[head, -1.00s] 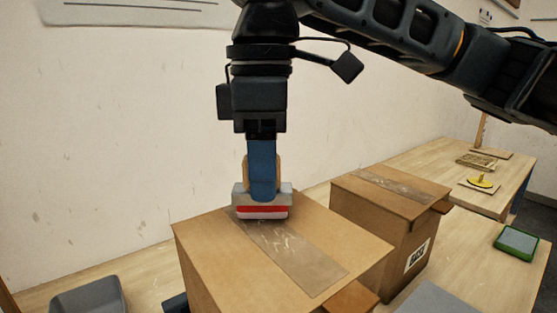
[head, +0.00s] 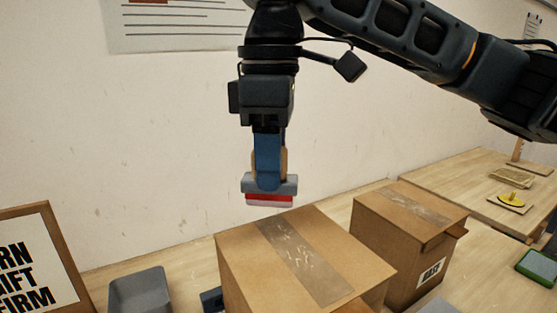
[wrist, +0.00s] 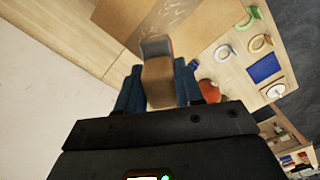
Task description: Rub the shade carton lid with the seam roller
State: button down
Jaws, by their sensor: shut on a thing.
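My gripper (head: 269,182) is shut on a tool with a tan handle (wrist: 158,82), a grey head (head: 255,184) and a red and white lower edge. I take this tool to be the seam roller. It hangs upright above the far edge of the near cardboard carton, apart from its lid (head: 347,262). A brown tape strip (head: 300,262) with pale scuffs runs along this lid. A second taped carton (head: 400,240) with a printed label stands to its right. I cannot tell for certain which carton is the shade carton. The fingers hide part of the handle.
A grey open bin (head: 140,292) and a framed sign (head: 40,265) stand left of the near carton. A yellow item (head: 512,200) on a board and a green-edged pad (head: 540,266) lie at the right. The wrist view shows a blue pad (wrist: 265,68).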

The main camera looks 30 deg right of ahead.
jog(key=shift+r+p, duration=0.8)
jog(key=shift+r, duration=0.3)
jog(key=shift+f, duration=0.1)
